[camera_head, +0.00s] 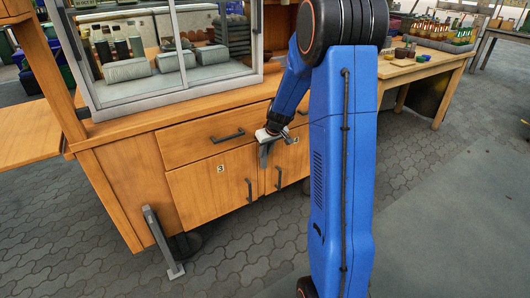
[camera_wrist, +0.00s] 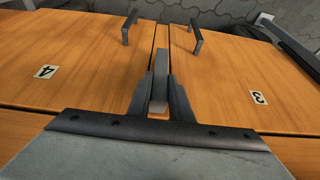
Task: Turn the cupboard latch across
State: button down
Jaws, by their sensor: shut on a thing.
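The cupboard latch (camera_wrist: 160,84) is a grey bar. In the wrist view it stands between the two fingers of my gripper (camera_wrist: 160,92), which are shut on it. The latch lies along the gap between two wooden doors, the door marked 4 (camera_wrist: 80,65) on the left and the door marked 3 (camera_wrist: 230,80) on the right. In the head view my gripper (camera_head: 265,150) is at the top of these doors, below the drawers. My arm hides part of the doors there, and the latch is hard to make out. Both doors look closed.
Dark bar handles stand on the doors, one on door 3 (camera_head: 249,190) and one on the other door (camera_head: 279,178). A drawer handle (camera_head: 228,136) is just above left. A glass case (camera_head: 165,60) stands on the counter. Paved floor (camera_head: 230,260) in front is clear.

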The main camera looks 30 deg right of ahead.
jog(key=shift+d, duration=0.15)
jog(key=d+f+m+y, duration=0.1)
jog(key=y, duration=0.3)
jog(key=d+f+m+y, duration=0.1)
jog(key=y, duration=0.4)
jog(key=d+m+t+y, duration=0.1)
jog(key=y, duration=0.3)
jog(key=shift+d+f, duration=0.2)
jog(key=shift+f, duration=0.2)
jog(key=shift+f+m+t+y, duration=0.25)
jog(key=shift+m+y, duration=0.1)
jog(key=shift+y, duration=0.5)
jog(key=shift+f+m+t+y, duration=0.25)
jog(key=shift+m+y, duration=0.1)
jog(key=shift+y, duration=0.5)
jog(key=c, duration=1.6)
grip_release()
